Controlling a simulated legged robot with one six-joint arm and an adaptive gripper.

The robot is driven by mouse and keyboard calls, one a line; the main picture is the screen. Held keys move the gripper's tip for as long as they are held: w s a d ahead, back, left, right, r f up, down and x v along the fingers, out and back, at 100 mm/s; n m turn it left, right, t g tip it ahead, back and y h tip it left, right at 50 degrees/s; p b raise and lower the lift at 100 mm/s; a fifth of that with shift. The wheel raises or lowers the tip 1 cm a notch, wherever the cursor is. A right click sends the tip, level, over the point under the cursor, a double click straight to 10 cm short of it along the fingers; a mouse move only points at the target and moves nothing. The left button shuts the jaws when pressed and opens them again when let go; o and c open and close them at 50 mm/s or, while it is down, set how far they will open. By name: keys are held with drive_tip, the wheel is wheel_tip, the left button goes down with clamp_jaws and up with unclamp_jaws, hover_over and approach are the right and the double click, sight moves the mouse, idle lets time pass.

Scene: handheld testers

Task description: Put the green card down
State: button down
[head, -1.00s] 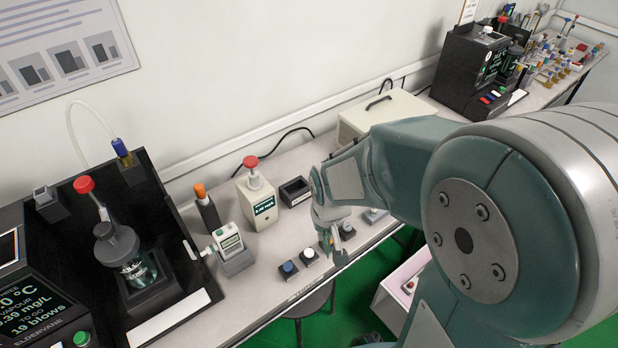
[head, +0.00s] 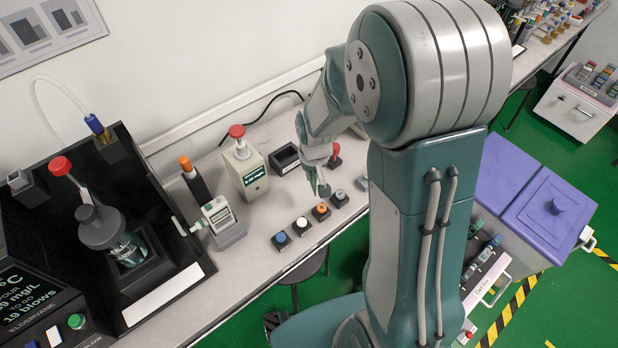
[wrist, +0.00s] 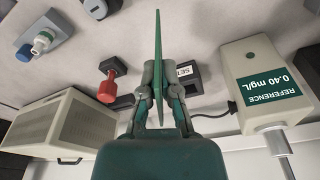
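The green card (wrist: 158,60) stands edge-on between the fingers in the wrist view, a thin upright strip. My gripper (wrist: 161,92) is shut on it, one finger on each side. In the head view my gripper (head: 321,188) hangs fingers down over the bench, near the orange-topped block (head: 321,210) and the grey-topped block (head: 340,198). The card is hard to make out there.
A cream reference box (head: 245,168), a black tray (head: 286,158) and a red-topped piece (head: 334,156) stand behind my gripper. A white-topped block (head: 301,225) and a blue-topped block (head: 281,241) line the front edge. A handheld tester (head: 218,214) stands left. Bare bench (head: 262,215) lies between.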

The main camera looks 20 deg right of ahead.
drive_tip(key=w+f, duration=0.3)
drive_tip(key=shift+w+f, duration=0.1)
drive_tip(key=shift+f, duration=0.3)
wheel_tip(320, 180, down, 3)
drive_tip(key=shift+w+f, duration=0.1)
drive_tip(key=c, duration=0.8)
unclamp_jaws()
